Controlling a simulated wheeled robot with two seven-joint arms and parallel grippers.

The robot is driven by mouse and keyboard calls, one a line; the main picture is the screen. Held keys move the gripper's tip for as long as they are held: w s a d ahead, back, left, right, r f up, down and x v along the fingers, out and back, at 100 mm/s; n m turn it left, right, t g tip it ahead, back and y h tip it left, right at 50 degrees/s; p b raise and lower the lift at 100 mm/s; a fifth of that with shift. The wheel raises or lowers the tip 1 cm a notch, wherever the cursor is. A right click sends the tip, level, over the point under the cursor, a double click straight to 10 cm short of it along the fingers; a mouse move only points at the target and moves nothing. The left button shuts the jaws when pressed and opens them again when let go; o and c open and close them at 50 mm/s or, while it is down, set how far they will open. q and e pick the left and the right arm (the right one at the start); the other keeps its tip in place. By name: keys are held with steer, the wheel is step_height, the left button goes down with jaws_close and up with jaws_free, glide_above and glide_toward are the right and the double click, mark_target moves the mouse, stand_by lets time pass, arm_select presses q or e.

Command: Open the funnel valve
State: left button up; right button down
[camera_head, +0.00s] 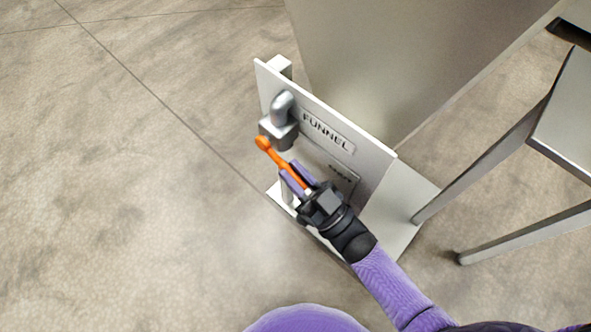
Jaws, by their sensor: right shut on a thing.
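The funnel valve stands on a grey panel (375,168) with a raised "FUNNEL" label (328,133). A bent grey pipe (283,106) comes out of the panel into the valve body (277,133). The orange valve handle (268,148) runs from below the valve body down and to the right. My right gripper (289,178) is shut on the orange handle, with a finger on each side of its lower part. The handle's far end by the gripper is partly hidden. A second, smaller label below "FUNNEL" is partly covered by the gripper. My left gripper is not in view.
A large grey metal body (390,50) rises behind the panel. A metal leg frame (490,160) stands at the right. The panel's base plate (408,205) lies on the floor. The concrete floor (110,190) at the left is clear.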

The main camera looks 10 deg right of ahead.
steer(key=shift+w+f+t+y, duration=0.1)
steer(key=shift+f+t+y, duration=0.2)
steer(key=shift+f, duration=0.1)
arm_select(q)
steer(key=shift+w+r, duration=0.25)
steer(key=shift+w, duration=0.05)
arm_select(e)
steer(key=shift+a+f+t, duration=0.15)
steer(key=shift+f+t, duration=0.05)
steer(key=shift+t, duration=0.1)
steer(key=c, duration=0.6)
jaws_free()
steer(key=shift+w, duration=0.1)
steer(key=v, duration=0.7)
steer(key=shift+f, duration=0.3)
